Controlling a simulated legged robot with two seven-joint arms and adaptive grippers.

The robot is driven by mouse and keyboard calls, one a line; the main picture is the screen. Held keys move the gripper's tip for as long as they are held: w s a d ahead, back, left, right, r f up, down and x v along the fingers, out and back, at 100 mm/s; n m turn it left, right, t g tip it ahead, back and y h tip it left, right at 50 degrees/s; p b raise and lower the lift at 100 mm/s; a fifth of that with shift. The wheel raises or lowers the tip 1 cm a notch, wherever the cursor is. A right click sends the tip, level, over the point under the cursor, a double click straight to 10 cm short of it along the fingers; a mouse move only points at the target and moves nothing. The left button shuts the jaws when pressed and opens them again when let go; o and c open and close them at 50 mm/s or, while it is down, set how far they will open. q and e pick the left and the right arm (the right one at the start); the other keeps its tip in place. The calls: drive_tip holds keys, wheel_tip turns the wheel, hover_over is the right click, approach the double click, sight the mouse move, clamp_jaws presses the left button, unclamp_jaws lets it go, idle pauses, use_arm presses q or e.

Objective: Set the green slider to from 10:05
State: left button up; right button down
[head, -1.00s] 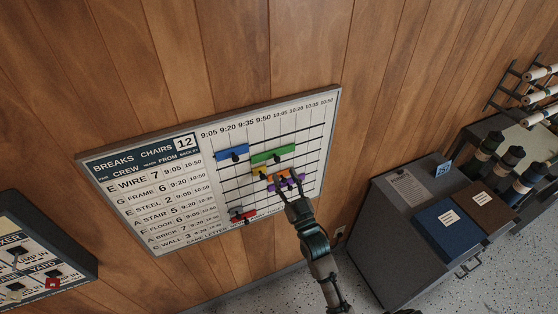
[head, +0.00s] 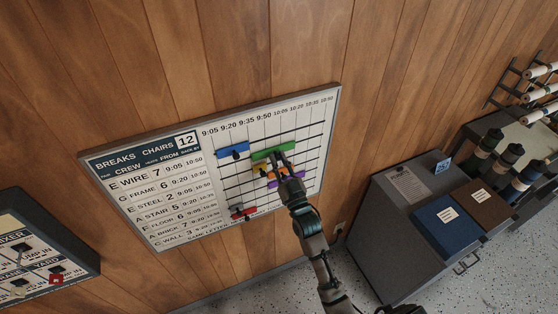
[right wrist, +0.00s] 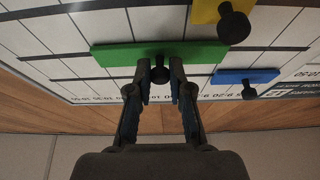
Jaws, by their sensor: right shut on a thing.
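My right gripper (right wrist: 159,72) is shut on this knob, fingers on either side. In the head view, the right gripper (head: 281,160) covers part of the bar. My left gripper is out of view.
A blue slider (head: 225,153) sits left of the green one. Yellow (head: 257,169), purple (head: 298,179) and red (head: 237,213) sliders sit lower. A grey cabinet (head: 379,211) stands at the right. Another board (head: 85,240) hangs at the lower left.

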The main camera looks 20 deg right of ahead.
drive_tip(key=d, duration=1)
drive_tip(key=shift+w+d+p, duration=0.2)
drive_tip(key=shift+d+p, duration=0.1)
drive_tip(key=shift+a+r, duration=0.15)
drive_tip(key=shift+a, duration=0.15)
drive_tip(key=c, duration=1.4)
unclamp_jaws()
drive_tip(key=o, duration=0.3)
drive_tip(key=shift+d, duration=0.15)
drive_tip(key=shift+o, duration=0.2)
drive_tip(key=shift+d, duration=0.4)
drive_tip(key=v, duration=1.2)
drive_tip(key=shift+d+f, duration=0.15)
drive_tip(key=shift+f, duration=0.15)
drive_tip(key=shift+a, duration=0.25)
